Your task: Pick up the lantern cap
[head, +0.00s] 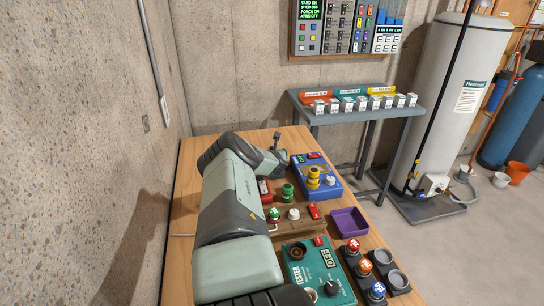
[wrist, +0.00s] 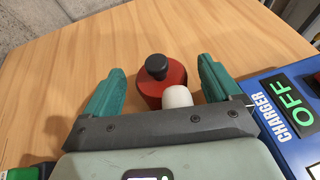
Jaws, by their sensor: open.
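In the wrist view, a red rounded piece with a black knob on top (wrist: 165,82), which looks like the lantern cap, sits on the wooden table. A short white cylinder (wrist: 177,97) shows just in front of it; I cannot tell whether they are joined. My gripper (wrist: 161,66) is open, its two teal fingers on either side of the red piece, with a gap on both sides. In the head view my gripper (head: 278,150) is at the far part of the table, mostly hidden by my arm, and the red piece cannot be made out.
The blue charger (wrist: 284,112) stands close to the right finger; it also shows in the head view (head: 325,188) with yellow and white parts on it. A purple tray (head: 349,222), a teal tester (head: 318,270) and dark holders (head: 398,282) are nearer. The wall is close on the left.

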